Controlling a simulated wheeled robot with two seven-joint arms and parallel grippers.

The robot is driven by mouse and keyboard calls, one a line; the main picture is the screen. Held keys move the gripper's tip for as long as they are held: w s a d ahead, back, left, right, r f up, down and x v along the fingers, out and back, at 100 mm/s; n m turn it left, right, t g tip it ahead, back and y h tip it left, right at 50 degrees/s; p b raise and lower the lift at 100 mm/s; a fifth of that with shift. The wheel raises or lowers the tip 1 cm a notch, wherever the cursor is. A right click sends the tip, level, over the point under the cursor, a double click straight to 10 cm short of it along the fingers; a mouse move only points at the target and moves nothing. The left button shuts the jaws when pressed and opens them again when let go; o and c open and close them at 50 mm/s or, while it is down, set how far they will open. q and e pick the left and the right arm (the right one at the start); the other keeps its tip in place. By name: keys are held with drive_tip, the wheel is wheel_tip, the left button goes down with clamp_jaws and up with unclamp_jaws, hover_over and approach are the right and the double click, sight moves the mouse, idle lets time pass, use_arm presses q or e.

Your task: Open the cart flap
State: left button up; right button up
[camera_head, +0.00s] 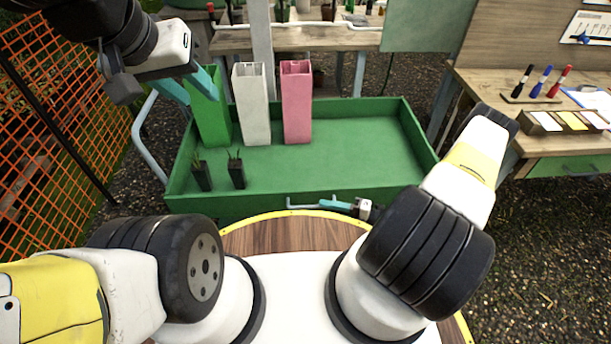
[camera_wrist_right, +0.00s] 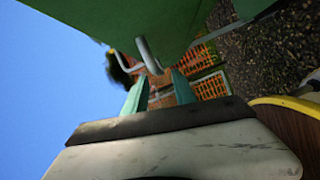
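The green cart (camera_head: 340,160) stands in front of me. Its front side (camera_head: 250,207), facing me, carries a thin grey handle (camera_head: 300,206); much of this side is hidden by my body, and it looks upright. My right gripper (camera_head: 337,202) is low at the handle. In the right wrist view its two teal fingers (camera_wrist_right: 160,92) are apart, with the grey handle (camera_wrist_right: 149,56) just past and between their tips; contact is unclear. My left gripper (camera_head: 188,87) is raised at the cart's left, its teal fingers apart beside the green tube (camera_head: 209,108), apparently empty.
A white tube (camera_head: 250,105), a pink tube (camera_head: 297,103) and two small black pots (camera_head: 237,172) stand in the cart's left half. Its right half is clear. A wooden bench (camera_head: 540,100) with markers stands right; an orange fence (camera_head: 45,110) stands left.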

sight(311, 206)
drive_tip(key=x, duration=0.5)
drive_tip(key=shift+w+a, duration=0.1)
drive_tip(key=shift+a, duration=0.25)
clamp_jaws()
idle(1.1)
